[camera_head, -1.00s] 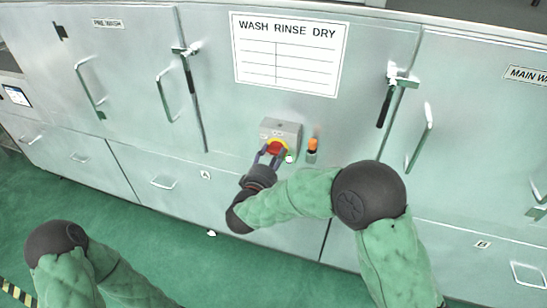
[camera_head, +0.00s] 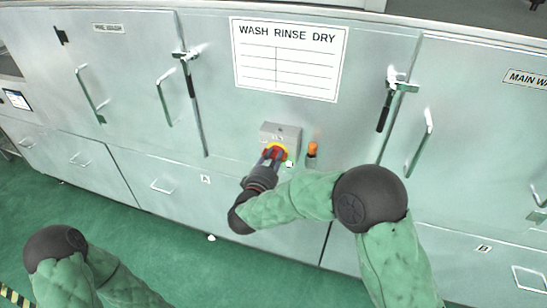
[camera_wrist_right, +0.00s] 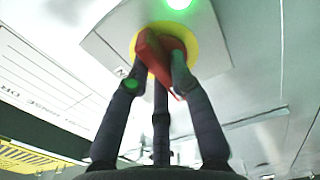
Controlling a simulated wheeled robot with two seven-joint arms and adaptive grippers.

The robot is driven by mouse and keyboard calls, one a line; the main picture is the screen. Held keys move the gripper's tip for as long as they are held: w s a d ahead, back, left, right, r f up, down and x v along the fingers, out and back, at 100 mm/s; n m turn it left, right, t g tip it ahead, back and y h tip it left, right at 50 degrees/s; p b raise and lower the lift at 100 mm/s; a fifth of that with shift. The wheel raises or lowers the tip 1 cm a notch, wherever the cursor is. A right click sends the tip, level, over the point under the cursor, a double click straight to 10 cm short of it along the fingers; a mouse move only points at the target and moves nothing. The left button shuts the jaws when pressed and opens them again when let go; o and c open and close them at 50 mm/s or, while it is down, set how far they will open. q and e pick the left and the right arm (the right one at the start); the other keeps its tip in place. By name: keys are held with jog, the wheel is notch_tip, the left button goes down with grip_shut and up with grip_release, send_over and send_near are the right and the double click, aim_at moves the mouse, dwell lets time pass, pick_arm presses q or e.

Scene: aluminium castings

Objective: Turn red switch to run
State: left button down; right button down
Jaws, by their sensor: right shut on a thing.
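The red switch (camera_wrist_right: 151,52) sits on a round yellow plate (camera_wrist_right: 214,42) on a grey box (camera_head: 282,131) fixed to the machine front. My right gripper (camera_head: 270,158) is at the box, with its fingers closed around the red handle. In the right wrist view its fingers (camera_wrist_right: 160,82) press on the handle from both sides, and the handle lies at a slant. The fingers hide part of the switch in the head view, and I cannot read its position marks. My left arm shows at the lower left, but its gripper is out of view.
An orange-topped part (camera_head: 312,149) stands just right of the box. A green light (camera_wrist_right: 178,3) glows above the plate in the right wrist view. Door handles (camera_head: 164,97) and latches (camera_head: 398,85) stick out on both sides.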

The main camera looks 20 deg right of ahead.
jog(key=shift+m+p, duration=0.95)
jog(key=shift+m, duration=0.15)
jog(key=shift+m+p, duration=0.5)
jog(key=shift+m, duration=0.4)
jog(key=m, duration=0.2)
jog(key=m+p, duration=0.1)
jog(key=m, duration=0.1)
jog(key=shift+s+d+f+m, duration=0.1)
jog(key=shift+f+m, duration=0.05)
jog(key=shift+m, duration=0.15)
jog(key=m, duration=0.4)
jog(key=m+b, duration=0.1)
jog(key=m, duration=0.3)
jog(key=shift+f+m, duration=0.2)
jog(key=shift+m, duration=0.4)
jog(key=c, duration=1.1)
grip_release()
